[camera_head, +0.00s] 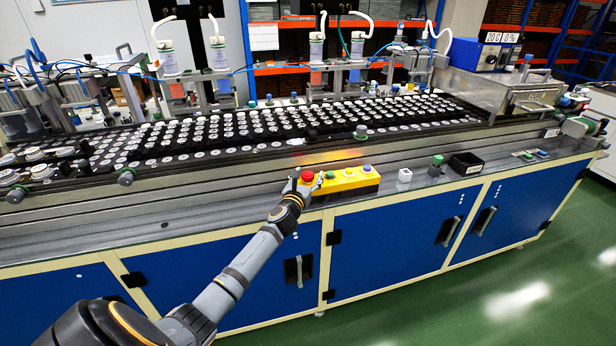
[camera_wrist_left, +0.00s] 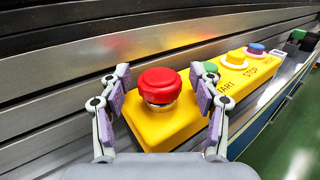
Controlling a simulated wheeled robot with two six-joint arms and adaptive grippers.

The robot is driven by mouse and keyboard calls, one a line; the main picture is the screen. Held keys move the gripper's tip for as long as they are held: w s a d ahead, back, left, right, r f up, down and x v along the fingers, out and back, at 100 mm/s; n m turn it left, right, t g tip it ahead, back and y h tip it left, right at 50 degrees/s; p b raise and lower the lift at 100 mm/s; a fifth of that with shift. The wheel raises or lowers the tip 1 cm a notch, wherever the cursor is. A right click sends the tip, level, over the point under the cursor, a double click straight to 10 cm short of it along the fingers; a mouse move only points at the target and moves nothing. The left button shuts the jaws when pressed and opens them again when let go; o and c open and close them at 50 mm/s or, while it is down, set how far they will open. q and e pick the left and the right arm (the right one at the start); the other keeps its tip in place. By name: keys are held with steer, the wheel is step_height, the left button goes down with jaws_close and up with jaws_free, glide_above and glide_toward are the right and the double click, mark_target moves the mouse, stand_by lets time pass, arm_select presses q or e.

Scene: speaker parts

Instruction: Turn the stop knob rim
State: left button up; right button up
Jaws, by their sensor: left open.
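A red stop knob (camera_head: 307,177) stands at the left end of a yellow control box (camera_head: 350,178) on the bench's front ledge. In the left wrist view the knob (camera_wrist_left: 160,86) is upright on a silver collar, with the yellow box (camera_wrist_left: 165,127) under it. My left gripper (camera_head: 305,182) is at the knob. In the left wrist view its fingers (camera_wrist_left: 162,85) are open, one on each side of the knob. A gap shows on the left side; on the right, the finger is close to the rim, and I cannot tell if it touches. My right gripper is not in view.
The box also carries a green button (camera_head: 330,175), a white-ringed button (camera_head: 349,173) and a blue button (camera_head: 367,169). A metal rail (camera_wrist_left: 60,75) runs behind it.

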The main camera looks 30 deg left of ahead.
arm_select(q)
steer(key=c, duration=1.2)
steer(key=m+h+p, duration=0.1)
steer(key=h+p, duration=0.1)
steer(key=p, duration=0.1)
steer(key=shift+r+m+h, duration=0.35)
steer(key=shift+m+h, duration=0.05)
steer(key=shift+a+f+m+t+h+p, duration=0.1)
steer(key=shift+m+t+h+p, duration=0.2)
steer(key=shift+m+h+p, duration=0.55)
steer(key=shift+f+m+h+b, duration=0.1)
steer(key=shift+m+h+b, duration=0.3)
steer(key=shift+h, duration=0.45)
steer(key=shift+f+m+h+b, duration=0.15)
steer(key=shift+m+h+b, duration=0.45)
steer(key=shift+h, duration=0.5)
steer(key=shift+m+g+h+b, duration=0.7)
steer(key=shift+m+h+b, duration=0.35)
steer(key=shift+h+b, duration=0.5)
steer(key=shift+s, duration=0.1)
